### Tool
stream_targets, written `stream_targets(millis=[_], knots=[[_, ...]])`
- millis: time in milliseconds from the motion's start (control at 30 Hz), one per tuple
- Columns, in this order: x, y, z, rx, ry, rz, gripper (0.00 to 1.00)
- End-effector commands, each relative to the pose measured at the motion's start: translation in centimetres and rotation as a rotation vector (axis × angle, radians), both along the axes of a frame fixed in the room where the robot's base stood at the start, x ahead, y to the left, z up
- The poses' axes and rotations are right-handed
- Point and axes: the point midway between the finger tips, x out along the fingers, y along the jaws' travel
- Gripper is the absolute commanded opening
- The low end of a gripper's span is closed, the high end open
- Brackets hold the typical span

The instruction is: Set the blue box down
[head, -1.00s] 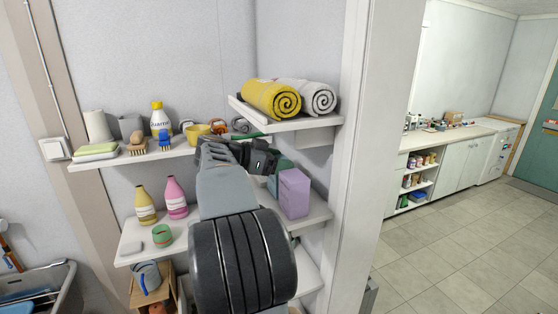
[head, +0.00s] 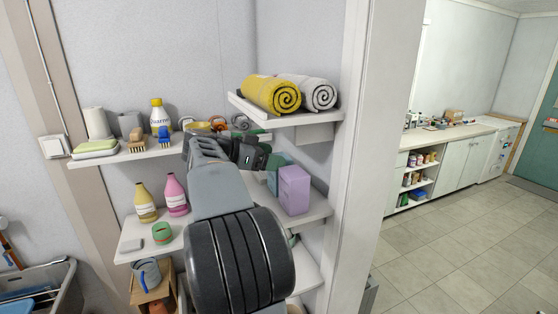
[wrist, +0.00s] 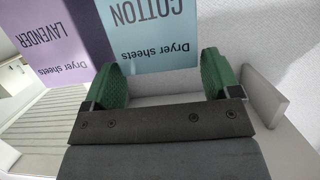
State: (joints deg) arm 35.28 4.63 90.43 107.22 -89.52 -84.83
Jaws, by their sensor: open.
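The blue box (wrist: 155,30), labelled "COTTON Dryer sheets", appears upside down in the wrist view. In the head view the blue box (head: 278,168) stands on the middle shelf behind the lavender box, partly hidden by it and by my gripper. My gripper (wrist: 163,78) is open. Its two green pads are wide apart, with a clear gap between them and the near edge of the box. In the head view my gripper (head: 256,148) is just left of the blue box. The lavender box (head: 293,190) stands right beside it; its label (wrist: 65,40) also shows in the wrist view.
The middle shelf (head: 315,207) bears both boxes. Above it, an upper shelf (head: 285,120) holds a yellow rolled towel (head: 270,94) and a white one (head: 319,93). Bottles (head: 175,194) stand on the left shelf. A white wall post (head: 372,150) rises at right.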

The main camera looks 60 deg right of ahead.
Motion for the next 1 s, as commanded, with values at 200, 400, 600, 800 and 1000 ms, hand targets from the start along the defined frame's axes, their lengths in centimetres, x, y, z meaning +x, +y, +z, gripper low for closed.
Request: stream_targets(millis=[200,400,600,800,1000], knots=[[2.6,3.4,1.1,-0.001,-0.001,0.005,0.83],[4.3,5.7,2.1,-0.001,-0.001,0.003,0.83],[5.2,6.9,2.6,0.0,0.001,0.001,0.83],[5.5,7.1,3.1,-0.031,-0.008,0.026,0.83],[8.7,6.9,6.6,-0.319,-0.113,0.346,0.83]])
